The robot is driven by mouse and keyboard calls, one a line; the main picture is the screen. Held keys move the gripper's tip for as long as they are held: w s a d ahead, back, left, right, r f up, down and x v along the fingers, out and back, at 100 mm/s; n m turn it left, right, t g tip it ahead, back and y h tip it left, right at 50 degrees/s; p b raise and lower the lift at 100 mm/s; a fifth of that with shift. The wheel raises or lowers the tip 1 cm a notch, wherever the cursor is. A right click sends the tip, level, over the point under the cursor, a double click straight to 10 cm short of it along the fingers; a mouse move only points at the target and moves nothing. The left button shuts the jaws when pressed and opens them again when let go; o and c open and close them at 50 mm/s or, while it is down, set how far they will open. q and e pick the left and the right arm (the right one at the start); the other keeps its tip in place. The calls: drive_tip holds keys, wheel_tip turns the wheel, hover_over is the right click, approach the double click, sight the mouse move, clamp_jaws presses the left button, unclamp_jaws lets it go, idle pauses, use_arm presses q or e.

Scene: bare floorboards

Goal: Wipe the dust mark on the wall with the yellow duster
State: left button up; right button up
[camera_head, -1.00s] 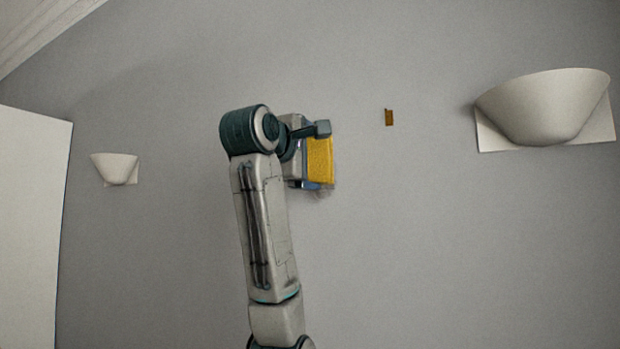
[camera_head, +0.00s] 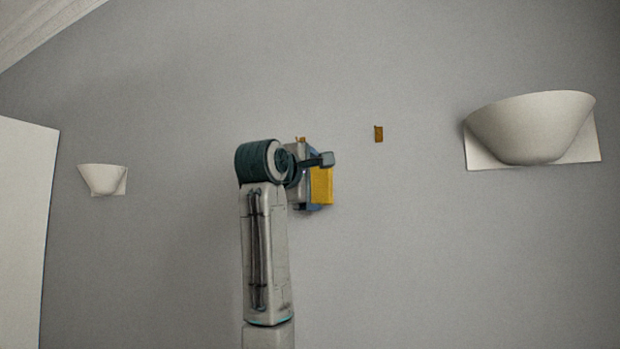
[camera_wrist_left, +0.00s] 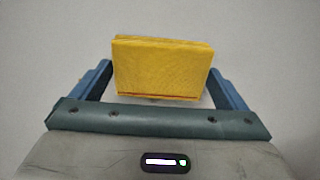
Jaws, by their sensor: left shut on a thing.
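The yellow duster (camera_head: 321,185) is a thick yellow block held in front of the grey wall. My left gripper (camera_head: 318,190) is shut on it. In the left wrist view the duster (camera_wrist_left: 162,70) sits between the two blue fingers, its face towards the camera. I cannot tell whether it touches the wall. A small brown mark (camera_head: 378,133) is on the wall, up and right of the duster. A second small brown patch (camera_head: 300,139) peeks out just above the gripper; its lower part is hidden. I cannot tell what it is. My right gripper is not in view.
A large pale wall lamp (camera_head: 531,130) sticks out from the wall at the right. A smaller one (camera_head: 103,179) is at the left. A white panel (camera_head: 22,230) stands at the far left edge. The wall between the lamps is otherwise bare.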

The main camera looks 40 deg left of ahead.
use_arm(q)
drive_tip(key=shift+x, duration=0.9)
idle(0.5)
